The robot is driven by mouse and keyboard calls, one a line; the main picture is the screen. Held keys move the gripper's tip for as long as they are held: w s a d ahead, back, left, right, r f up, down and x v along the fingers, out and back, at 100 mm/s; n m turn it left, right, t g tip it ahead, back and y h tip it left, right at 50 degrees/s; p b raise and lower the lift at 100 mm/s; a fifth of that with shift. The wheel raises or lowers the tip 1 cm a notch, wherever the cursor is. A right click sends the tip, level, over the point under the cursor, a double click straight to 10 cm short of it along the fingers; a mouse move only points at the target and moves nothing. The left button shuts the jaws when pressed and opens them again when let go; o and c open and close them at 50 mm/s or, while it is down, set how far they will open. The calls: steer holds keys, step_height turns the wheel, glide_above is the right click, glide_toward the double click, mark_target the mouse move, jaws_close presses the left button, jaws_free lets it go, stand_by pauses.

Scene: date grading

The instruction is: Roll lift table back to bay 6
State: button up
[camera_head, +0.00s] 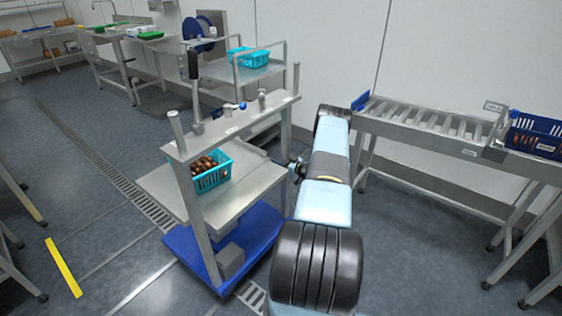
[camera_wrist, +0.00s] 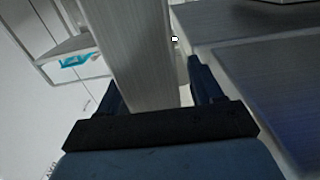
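The lift table stands left of centre in the head view. It has a blue wheeled base (camera_head: 181,243), a steel platform (camera_head: 163,190) and a steel frame with a top crossbar (camera_head: 228,127). A teal basket (camera_head: 213,178) of brown dates sits on its platform. My gripper (camera_head: 297,168) is at the frame's right upright, seen from the side. In the wrist view the grey upright (camera_wrist: 135,55) passes between my gripper's two dark blue fingers (camera_wrist: 153,90), which appear to press on it from both sides. Bay 6 cannot be made out in these views.
A roller conveyor (camera_head: 420,120) with a blue crate (camera_head: 535,143) runs along the right wall. Benches, one with another teal basket (camera_head: 249,58), line the back. A drain grate (camera_head: 110,170) crosses the floor; a yellow strip (camera_head: 63,267) lies left. Floor left of the table is open.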

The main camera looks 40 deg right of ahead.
steer(key=shift+o, duration=0.4)
steer(key=shift+s+d, duration=0.1)
steer(key=shift+s, duration=0.2)
steer(key=v, duration=1.3)
steer(key=shift+s, duration=0.1)
